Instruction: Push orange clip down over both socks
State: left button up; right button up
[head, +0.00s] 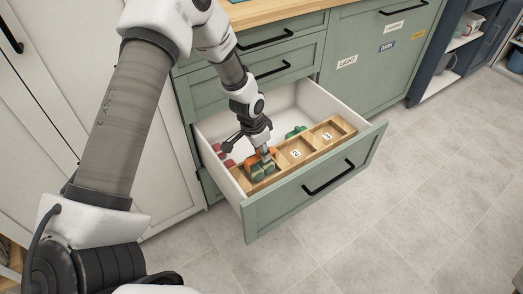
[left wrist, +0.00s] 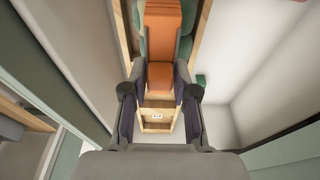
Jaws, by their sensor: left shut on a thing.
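The orange clip (left wrist: 163,75) is between the fingers of my left gripper (left wrist: 160,100), which is shut on it. In the head view the left gripper (head: 263,152) reaches down into the open drawer at the near-left compartment of the wooden tray. Two green socks (head: 262,170) lie in that compartment, under and beside the clip (head: 249,158). In the left wrist view green sock fabric (left wrist: 187,47) shows on both sides of the clip. How far down the clip sits over the socks is hidden by the fingers. My right gripper does not show.
The wooden tray (head: 311,150) has compartments labelled 2 and 3 that look empty. Behind it in the drawer lie red items (head: 219,151) and a green item (head: 296,131). The drawer's green front (head: 318,184) stands out over clear floor.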

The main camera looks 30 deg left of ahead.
aim_at(261, 164)
pick_arm(q)
jog(key=shift+f+b, duration=0.5)
jog(key=shift+f, duration=0.6)
dwell(0.7)
jog(key=shift+s+f+b, duration=0.1)
jog(key=shift+f+b, duration=0.4)
jog(key=shift+f, duration=0.25)
dwell(0.9)
jog(key=o, duration=1.4)
jog(key=shift+c, duration=0.2)
notch_tip(261, 164, up, 7)
jog(key=p, duration=0.7)
jog(key=shift+r, duration=0.1)
